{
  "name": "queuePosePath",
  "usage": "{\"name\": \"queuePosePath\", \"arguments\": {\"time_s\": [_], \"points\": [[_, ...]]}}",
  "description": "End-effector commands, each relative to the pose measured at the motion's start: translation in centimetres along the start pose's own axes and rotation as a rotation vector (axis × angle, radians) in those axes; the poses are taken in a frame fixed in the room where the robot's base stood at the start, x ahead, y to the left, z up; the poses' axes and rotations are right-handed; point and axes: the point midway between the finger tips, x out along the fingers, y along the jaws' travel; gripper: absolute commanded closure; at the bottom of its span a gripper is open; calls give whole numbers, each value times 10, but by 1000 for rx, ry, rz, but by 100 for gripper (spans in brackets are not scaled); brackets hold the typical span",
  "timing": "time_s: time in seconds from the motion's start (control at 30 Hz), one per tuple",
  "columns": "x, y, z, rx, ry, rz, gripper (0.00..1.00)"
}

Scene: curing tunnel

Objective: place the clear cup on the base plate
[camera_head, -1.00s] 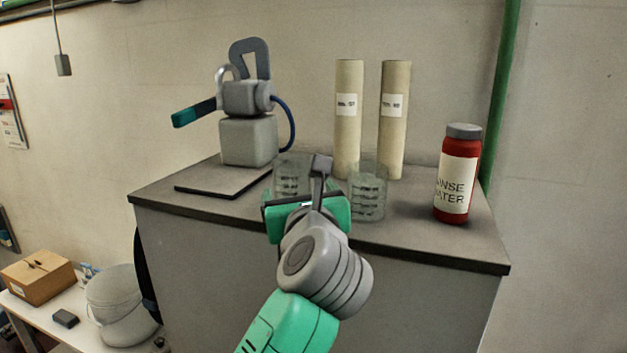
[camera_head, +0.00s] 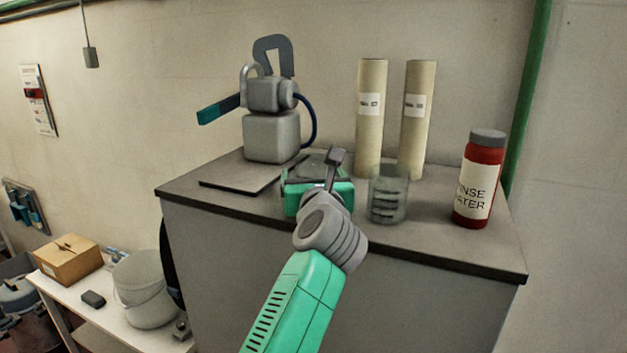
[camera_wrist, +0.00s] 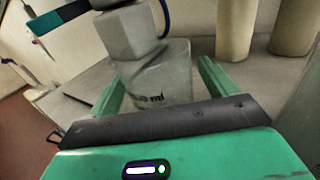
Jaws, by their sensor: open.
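A clear cup (camera_wrist: 165,80) with dark "ml" print stands upright between the two green fingers of my gripper (camera_wrist: 160,88) in the wrist view. The fingers are open, one on each side; I cannot tell if either touches it. In the head view my gripper (camera_head: 318,180) is over the worktop and hides most of this cup. A second clear cup (camera_head: 388,195), with dark marks, stands to the right of my gripper. A thin dark plate (camera_head: 235,182), apparently the base plate, lies bare at the left, in front of a grey block device.
The grey device (camera_head: 272,135) has a teal lever and blue hose. Two tall cardboard tubes (camera_head: 370,115) stand behind the second cup. A red rinse water bottle (camera_head: 478,180) stands at the right. The worktop's front edge (camera_head: 430,255) is near.

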Motion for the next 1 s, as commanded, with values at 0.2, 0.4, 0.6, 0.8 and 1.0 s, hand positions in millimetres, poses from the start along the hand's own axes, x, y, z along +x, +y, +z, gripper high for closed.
{"name": "queuePosePath", "arguments": {"time_s": [0.2,0.4,0.6,0.8,1.0], "points": [[0,0,0,-1,0,0,35],[0,0,0,-1,0,0,67],[0,0,0,-1,0,0,67],[0,0,15,-1,-2,1,67],[-14,0,34,-1,-3,-1,67]]}}
